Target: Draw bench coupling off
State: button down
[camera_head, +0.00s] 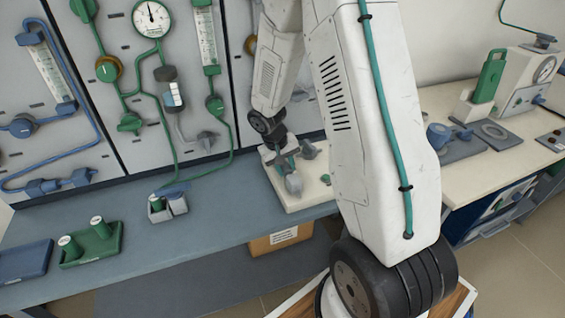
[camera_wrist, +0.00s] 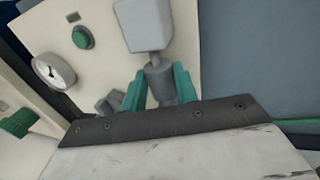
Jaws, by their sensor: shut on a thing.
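The bench coupling (camera_wrist: 158,78) is a grey part with a narrow round body, seen between the two teal fingers of my gripper (camera_wrist: 160,90) in the wrist view. My gripper is shut on it. A larger light grey block (camera_wrist: 145,24) adjoins the coupling's far end; I cannot tell whether they are joined. In the head view my gripper (camera_head: 284,162) is down at a cream-coloured unit (camera_head: 308,194) on the blue-grey bench. A rounded grey part (camera_head: 294,184) shows just below the fingers. My arm hides part of the unit's right side.
A small grey holder (camera_head: 168,206) is left of the unit. Wall panels with gauges and tubing rise behind. The bench between holder and unit is clear.

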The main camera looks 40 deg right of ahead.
jog(key=shift+s+a, duration=0.1)
jog(key=shift+s, duration=0.3)
jog(key=c, duration=1.1)
grip_release()
jog(key=shift+s, duration=0.1)
jog(key=shift+o, duration=0.2)
jog(key=shift+r, duration=0.25)
jog(key=v, duration=0.7)
jog(key=shift+a, duration=0.15)
jog(key=shift+r, duration=0.1)
